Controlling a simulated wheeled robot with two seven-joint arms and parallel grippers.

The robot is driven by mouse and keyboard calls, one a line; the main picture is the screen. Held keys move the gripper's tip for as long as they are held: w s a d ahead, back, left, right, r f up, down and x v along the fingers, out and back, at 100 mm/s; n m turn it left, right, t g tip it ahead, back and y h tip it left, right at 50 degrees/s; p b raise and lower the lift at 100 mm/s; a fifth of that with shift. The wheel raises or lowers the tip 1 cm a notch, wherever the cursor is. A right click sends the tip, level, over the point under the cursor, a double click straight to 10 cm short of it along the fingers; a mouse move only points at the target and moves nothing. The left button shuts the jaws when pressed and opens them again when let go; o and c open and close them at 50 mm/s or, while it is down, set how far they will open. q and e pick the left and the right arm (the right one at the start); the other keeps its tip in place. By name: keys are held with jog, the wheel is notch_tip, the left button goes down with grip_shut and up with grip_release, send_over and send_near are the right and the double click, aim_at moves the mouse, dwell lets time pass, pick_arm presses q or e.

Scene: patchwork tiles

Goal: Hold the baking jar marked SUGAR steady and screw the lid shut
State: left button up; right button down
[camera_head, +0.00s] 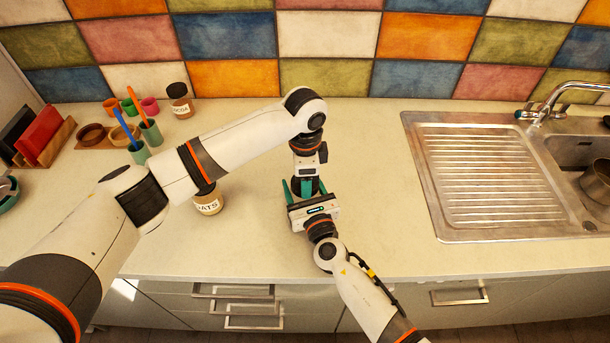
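Two arms meet at the middle of the counter. My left gripper (305,186) comes from the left arm and points down; its fingertips are mostly hidden. My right gripper (305,188) reaches in from the front, its teal fingers spread to either side of a small dark thing. That dark piece may be the jar's lid or part of the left gripper; I cannot tell. No SUGAR label shows. A jar between the two grippers would be hidden by them. I cannot see whether either gripper touches or grips anything.
A jar marked OATS (208,203) stands under my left forearm, partly covered. A COCOA jar (181,107) with a dark lid stands near the wall. Cups with utensils (150,133) and bowls (93,135) are at left. The sink (480,175) is at right; the counter between is clear.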

pick_arm(q)
jog(key=o, duration=1.2)
jog(key=shift+c, duration=0.2)
notch_tip(320, 180, up, 12)
pick_arm(e)
jog(key=shift+c, duration=1.3)
grip_release()
jog(key=shift+s, duration=0.1)
jog(key=b+v, duration=0.1)
jog(key=v, duration=1.1)
pick_arm(q)
jog(key=shift+f, duration=0.6)
